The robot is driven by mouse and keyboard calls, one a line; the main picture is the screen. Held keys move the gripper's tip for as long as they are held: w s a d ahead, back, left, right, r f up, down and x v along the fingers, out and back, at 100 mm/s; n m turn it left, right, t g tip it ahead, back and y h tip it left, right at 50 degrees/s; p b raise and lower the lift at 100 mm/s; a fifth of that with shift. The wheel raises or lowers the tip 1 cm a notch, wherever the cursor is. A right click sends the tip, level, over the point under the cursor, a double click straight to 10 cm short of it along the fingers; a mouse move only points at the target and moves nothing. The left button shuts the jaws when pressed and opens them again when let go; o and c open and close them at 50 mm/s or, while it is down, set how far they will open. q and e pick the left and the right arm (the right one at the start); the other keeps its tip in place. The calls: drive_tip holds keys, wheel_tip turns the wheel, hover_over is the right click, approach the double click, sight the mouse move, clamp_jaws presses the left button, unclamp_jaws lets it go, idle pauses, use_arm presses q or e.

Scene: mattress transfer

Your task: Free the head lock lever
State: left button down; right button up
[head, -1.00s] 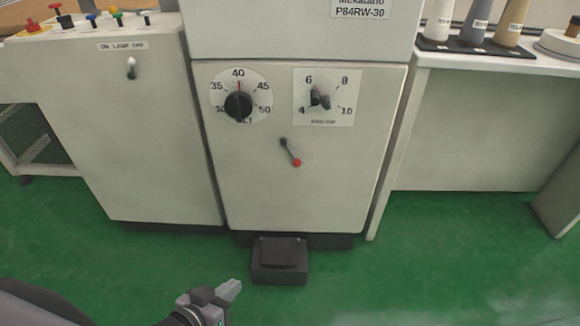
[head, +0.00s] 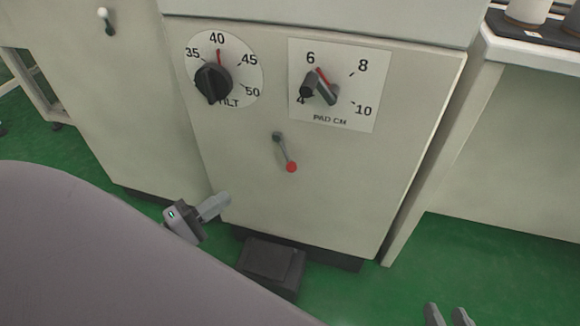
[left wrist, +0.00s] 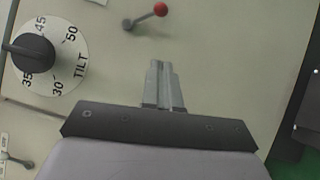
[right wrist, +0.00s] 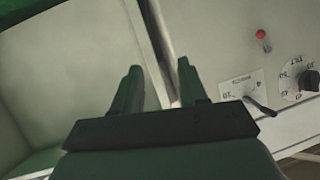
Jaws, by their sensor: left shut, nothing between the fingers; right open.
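An unlabelled lever (head: 285,152) with a red ball knob is on the pale cabinet front, below the two dials. It slants from its dark pivot down right to the knob. My left gripper (head: 215,205) is shut and empty, below and left of the lever, apart from it. In the left wrist view the lever (left wrist: 145,17) lies beyond the shut fingertips (left wrist: 163,68). My right gripper (head: 447,315) is open and empty at the bottom right of the head view. In the right wrist view the red knob (right wrist: 261,34) is right of its fingers.
The TILT dial (head: 212,82) and the PAD CM dial (head: 320,90) are above the lever. A dark pedal-like block (head: 270,262) is on the green floor below. A white-knobbed lever (head: 105,20) is on the left cabinet. A side table (head: 530,50) stands at the right.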

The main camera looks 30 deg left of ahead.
use_arm(q)
drive_tip(key=shift+w+a+r+n, duration=0.1)
drive_tip(key=shift+w+a+n, duration=0.1)
drive_tip(key=shift+w+n, duration=0.1)
use_arm(e)
drive_tip(key=shift+w, duration=0.2)
use_arm(q)
drive_tip(key=b, duration=0.3)
approach(287, 157)
drive_tip(key=w+a+f, duration=0.2)
drive_tip(key=w+f, duration=0.1)
drive_tip(key=w, duration=0.1)
drive_tip(key=shift+w+d+r, duration=0.15)
drive_tip(key=shift+w+d, duration=0.1)
drive_tip(key=shift+d, duration=0.35)
drive_tip(key=shift+w+d+r, duration=0.2)
drive_tip(key=shift+d, duration=0.4)
drive_tip(key=shift+w+d+r, duration=0.15)
drive_tip(key=shift+w+d, duration=0.1)
drive_tip(key=shift+d, duration=0.4)
use_arm(e)
drive_tip(key=shift+w+a+f+m+y, duration=0.1)
drive_tip(key=shift+w+a+m+y, duration=0.1)
drive_tip(key=shift+a+y, duration=0.45)
drive_tip(key=shift+w+a+f+m+y, duration=0.15)
drive_tip(key=shift+a+y, duration=0.2)
drive_tip(key=shift+a, duration=0.5)
